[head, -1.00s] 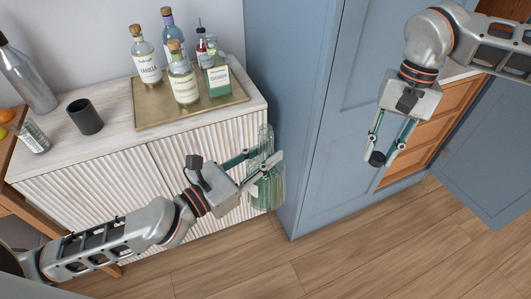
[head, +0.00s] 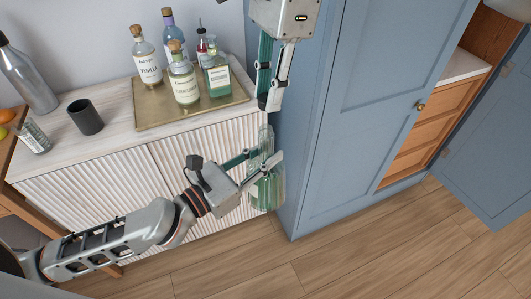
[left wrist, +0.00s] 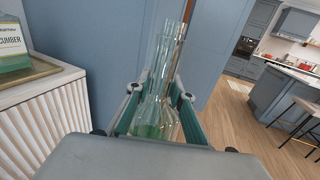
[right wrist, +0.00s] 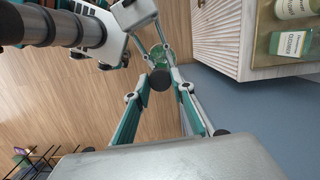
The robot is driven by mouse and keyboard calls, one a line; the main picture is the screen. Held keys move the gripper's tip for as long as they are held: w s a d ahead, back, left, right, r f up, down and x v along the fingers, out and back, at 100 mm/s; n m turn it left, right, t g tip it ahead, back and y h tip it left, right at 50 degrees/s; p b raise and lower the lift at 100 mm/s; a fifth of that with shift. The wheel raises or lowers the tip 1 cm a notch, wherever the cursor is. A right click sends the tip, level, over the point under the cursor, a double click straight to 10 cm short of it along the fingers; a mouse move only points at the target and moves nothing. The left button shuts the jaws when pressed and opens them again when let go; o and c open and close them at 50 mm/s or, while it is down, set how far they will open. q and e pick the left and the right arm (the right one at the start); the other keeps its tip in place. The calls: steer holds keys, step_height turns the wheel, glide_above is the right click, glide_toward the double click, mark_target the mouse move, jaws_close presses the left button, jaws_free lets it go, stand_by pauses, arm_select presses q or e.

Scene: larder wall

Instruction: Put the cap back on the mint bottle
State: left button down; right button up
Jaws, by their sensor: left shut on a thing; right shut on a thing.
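The mint bottle (head: 266,190) is clear glass with pale green liquid and an open neck. My left gripper (head: 262,166) is shut around it and holds it upright in front of the cabinet's right end. In the left wrist view the bottle (left wrist: 156,115) stands between the fingers. My right gripper (head: 271,98) is above the bottle, pointing down. In the right wrist view it is shut on the small dark cap (right wrist: 159,80), with the green of the bottle (right wrist: 161,53) just beyond. The cap is apart from the neck in the head view; the exact gap is hard to tell.
A brass tray (head: 150,118) on the ribbed cabinet holds several bottles, including a vanilla bottle (head: 147,62) and a green labelled bottle (head: 217,78). A dark cup (head: 86,117) stands left of it. A tall blue cupboard (head: 350,130) is close on the right.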

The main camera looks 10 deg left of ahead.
mark_target(266, 128)
stand_by(0.4)
steer(key=shift+f, duration=1.95)
steer(key=shift+a, duration=0.1)
steer(key=shift+f, duration=0.9)
steer(key=shift+f, duration=0.55)
